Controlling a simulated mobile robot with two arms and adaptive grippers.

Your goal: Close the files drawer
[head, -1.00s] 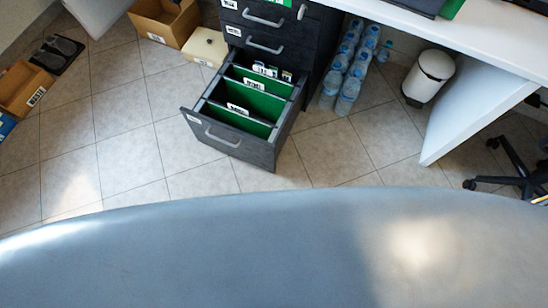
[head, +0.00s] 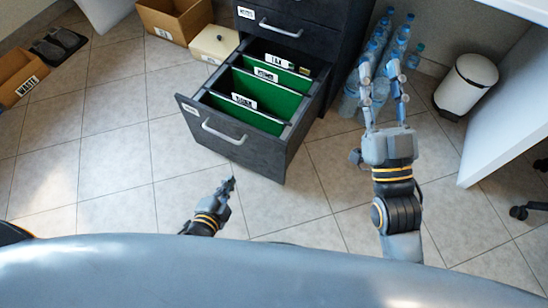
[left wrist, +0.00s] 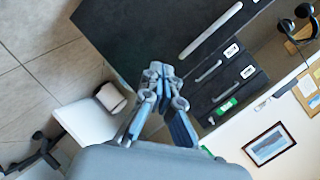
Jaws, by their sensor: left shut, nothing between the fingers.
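The open files drawer (head: 235,145) is the bottom drawer of a dark cabinet (head: 330,50) and is pulled well out. It holds green hanging folders with white labels, and its front has a grey handle (head: 222,132). My left gripper (head: 230,182) is shut and empty, low in front of the drawer front and apart from it in the head view. In the left wrist view its fingers (left wrist: 160,72) overlap a large dark panel with a handle; contact cannot be told. My right gripper (head: 379,62) is open and empty, right of the drawer, in front of the water bottles.
Water bottles (head: 352,92) stand right of the cabinet, with a white bin (head: 466,84) and a white desk (head: 510,110) further right. A cardboard box (head: 172,22) and a cream box (head: 213,44) stand left of the cabinet. The tiled floor before the drawer is free.

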